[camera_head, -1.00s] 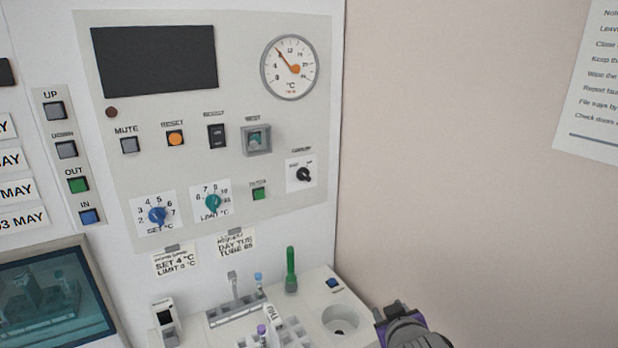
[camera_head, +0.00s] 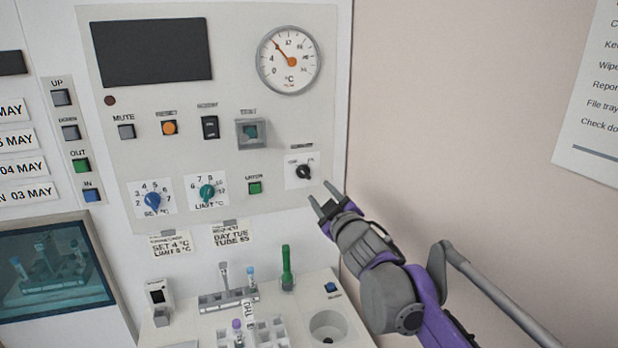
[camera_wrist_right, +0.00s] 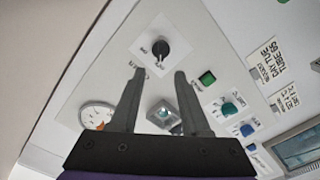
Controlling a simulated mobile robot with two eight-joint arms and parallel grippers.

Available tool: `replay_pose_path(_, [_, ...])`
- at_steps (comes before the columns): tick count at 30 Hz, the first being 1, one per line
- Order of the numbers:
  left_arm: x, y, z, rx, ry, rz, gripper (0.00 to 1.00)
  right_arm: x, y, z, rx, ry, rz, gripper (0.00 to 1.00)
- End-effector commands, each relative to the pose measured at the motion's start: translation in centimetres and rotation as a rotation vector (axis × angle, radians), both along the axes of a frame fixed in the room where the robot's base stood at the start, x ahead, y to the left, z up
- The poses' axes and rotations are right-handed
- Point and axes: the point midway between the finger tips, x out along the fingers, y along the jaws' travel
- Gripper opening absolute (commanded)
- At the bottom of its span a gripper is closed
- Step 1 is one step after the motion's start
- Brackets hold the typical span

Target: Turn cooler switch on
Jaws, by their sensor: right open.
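The cooler switch (camera_head: 304,172) is a small black rotary knob on a white plate at the lower right of the control panel (camera_head: 130,100). Its label is blurred, and I cannot tell which mark the knob points to. My right gripper (camera_head: 321,198) is open and empty just below and to the right of the switch. In the right wrist view, the switch (camera_wrist_right: 158,50) shows just beyond the two open fingertips (camera_wrist_right: 160,73), apart from them. My left gripper is in neither view.
A green button (camera_head: 254,187) and the limit dial (camera_head: 207,193) lie left of the switch. A covered button (camera_head: 251,132) and a temperature gauge (camera_head: 288,60) are above. A shelf with a tube rack (camera_head: 265,333) and a green tube (camera_head: 287,268) is below.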

Motion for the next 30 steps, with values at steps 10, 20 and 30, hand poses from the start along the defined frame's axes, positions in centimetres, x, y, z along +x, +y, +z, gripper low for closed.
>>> replay_pose_path(10, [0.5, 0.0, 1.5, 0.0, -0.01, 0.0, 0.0, 4.7, 1.5, 0.3, -0.002, -0.004, 0.001, 0.46])
replay_pose_path(20, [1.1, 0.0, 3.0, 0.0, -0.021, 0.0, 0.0, 9.3, 3.0, 0.3, 0.0, -0.002, 0.001, 0.46])
replay_pose_path(30, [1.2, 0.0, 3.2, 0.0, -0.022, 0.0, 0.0, 10.2, 3.3, 0.0, -0.001, -0.001, 0.001, 0.46])
